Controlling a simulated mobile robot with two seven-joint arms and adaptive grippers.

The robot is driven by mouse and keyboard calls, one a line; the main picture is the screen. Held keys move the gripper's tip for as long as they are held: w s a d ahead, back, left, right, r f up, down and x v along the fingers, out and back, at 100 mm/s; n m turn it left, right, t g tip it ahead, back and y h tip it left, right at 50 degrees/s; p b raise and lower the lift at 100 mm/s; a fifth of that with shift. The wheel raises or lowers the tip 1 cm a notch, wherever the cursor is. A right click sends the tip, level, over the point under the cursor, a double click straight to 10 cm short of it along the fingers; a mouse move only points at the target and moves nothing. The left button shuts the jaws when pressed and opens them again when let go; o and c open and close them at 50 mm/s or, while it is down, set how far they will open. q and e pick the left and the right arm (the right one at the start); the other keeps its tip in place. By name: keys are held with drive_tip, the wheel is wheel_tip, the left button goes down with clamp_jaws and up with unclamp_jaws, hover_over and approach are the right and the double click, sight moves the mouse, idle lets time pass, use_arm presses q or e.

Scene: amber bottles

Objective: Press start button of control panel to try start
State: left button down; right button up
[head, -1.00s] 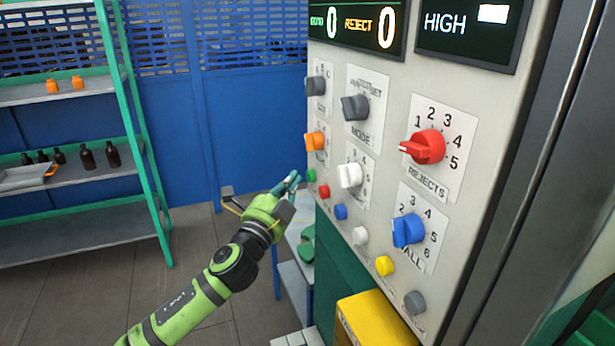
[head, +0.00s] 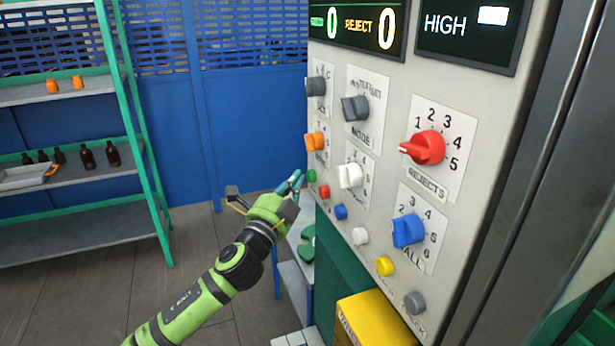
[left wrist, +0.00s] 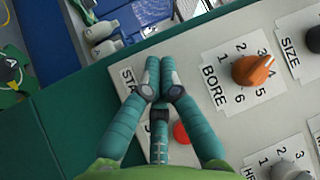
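The control panel (head: 391,185) is a light grey slanted face with knobs and a row of small buttons. The green button (head: 311,176) is at the left end of that row, with the red button (head: 324,191) beside it. My left gripper (head: 297,179) has its fingertips together and empty, just left of the green button; I cannot tell whether they touch it. In the left wrist view the shut fingers (left wrist: 160,77) lie over a label reading "STA" and hide the green button. The red button (left wrist: 181,132) shows beside them. My right gripper is out of view.
The orange knob (head: 315,141) labelled BORE in the wrist view sits above the green button. Other knobs and buttons spread to the right. A yellow box (head: 375,320) is below the panel. Shelves with brown bottles (head: 87,157) stand far left. Open floor lies between.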

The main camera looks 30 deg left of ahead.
use_arm(q)
drive_tip(key=shift+w+d, duration=0.3)
drive_tip(key=shift+d, duration=0.05)
idle(0.5)
idle(0.3)
drive_tip(key=shift+s+a, duration=0.55)
drive_tip(key=shift+s, duration=0.1)
drive_tip(key=s+a, duration=0.1)
drive_tip(key=s, duration=0.1)
drive_tip(key=s+a, duration=0.1)
drive_tip(key=a, duration=0.1)
drive_tip(key=shift+s+a, duration=0.15)
drive_tip(key=shift+s, duration=0.2)
drive_tip(key=shift+f, duration=0.1)
idle(0.6)
